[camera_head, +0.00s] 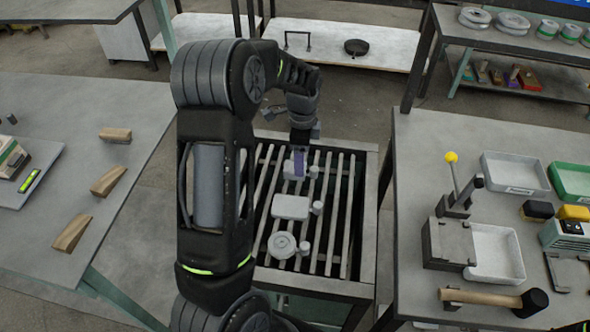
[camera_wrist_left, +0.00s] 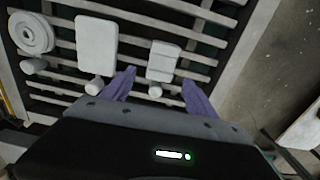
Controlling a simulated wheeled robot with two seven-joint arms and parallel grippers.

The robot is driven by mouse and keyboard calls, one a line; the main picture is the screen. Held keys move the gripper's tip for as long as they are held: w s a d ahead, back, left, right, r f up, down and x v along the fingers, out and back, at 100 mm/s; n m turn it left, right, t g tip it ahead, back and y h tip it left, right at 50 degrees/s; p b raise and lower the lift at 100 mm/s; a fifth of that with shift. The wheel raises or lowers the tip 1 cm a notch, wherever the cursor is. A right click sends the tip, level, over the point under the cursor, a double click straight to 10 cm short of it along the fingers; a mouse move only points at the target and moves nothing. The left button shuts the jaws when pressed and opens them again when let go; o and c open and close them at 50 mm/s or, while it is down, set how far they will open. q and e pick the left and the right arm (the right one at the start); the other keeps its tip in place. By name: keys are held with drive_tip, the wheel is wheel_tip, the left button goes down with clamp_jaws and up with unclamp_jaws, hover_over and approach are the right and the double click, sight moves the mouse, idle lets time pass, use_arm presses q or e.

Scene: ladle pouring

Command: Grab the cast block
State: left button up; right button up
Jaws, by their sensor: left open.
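Three pale grey castings lie in a row on a slatted metal grate (camera_head: 327,257). The farthest is a small stepped cast block (camera_head: 288,168) with a round stub, partly hidden by my left gripper (camera_head: 299,165) in the head view. The middle one is a flat rectangular cast block (camera_head: 290,207); the nearest is a round cast piece (camera_head: 282,245). In the left wrist view, my left gripper (camera_wrist_left: 160,88) is open, with its purple fingers either side of the near end of the stepped block (camera_wrist_left: 163,62). The flat block (camera_wrist_left: 97,45) lies left of the fingers. My right gripper is out of view.
The grate's frame has raised metal edges. A left table (camera_head: 120,160) holds several wooden wedges. A right table (camera_head: 425,150) holds trays, a yellow-knobbed lever fixture (camera_head: 460,185) and a mallet (camera_head: 495,300). Floor shows between the tables and grate.

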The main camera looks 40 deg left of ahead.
use_arm(q)
drive_tip(key=shift+f+p, duration=0.7)
drive_tip(key=shift+f, duration=1.7)
drive_tip(key=shift+c, duration=0.2)
clamp_jaws()
